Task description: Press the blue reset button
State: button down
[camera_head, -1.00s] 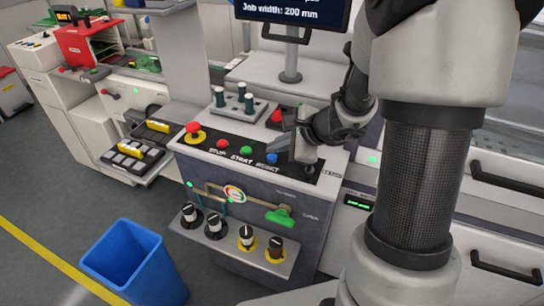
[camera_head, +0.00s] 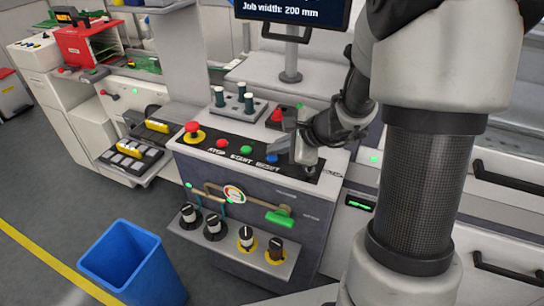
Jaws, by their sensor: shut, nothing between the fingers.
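The blue reset button (camera_head: 271,158) is on the black strip on top of the control console (camera_head: 250,184), at the right end of the button row above the word RESET. My gripper (camera_head: 273,146) is shut and empty. Its fingertips are right at the blue button and cover part of it. I cannot tell whether they touch it. The green start button (camera_head: 246,150) and the red stop button (camera_head: 222,143) are to the left in the same row.
A red emergency stop (camera_head: 192,129) on a yellow base is at the left of the strip. Dark pegs (camera_head: 248,99) stand behind the row. A monitor (camera_head: 290,12) stands at the back. A blue bin (camera_head: 134,262) is on the floor in front.

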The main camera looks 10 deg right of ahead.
aim_at(275, 158)
jog(key=shift+f+b, duration=0.4)
jog(key=shift+b, duration=0.05)
dwell(0.3)
dwell(0.3)
jog(key=shift+r+p, duration=0.6)
jog(key=shift+r, duration=0.25)
notch_tip(275, 158, up, 5)
jog(key=p, duration=0.4)
jog(key=shift+r, duration=0.1)
dwell(0.5)
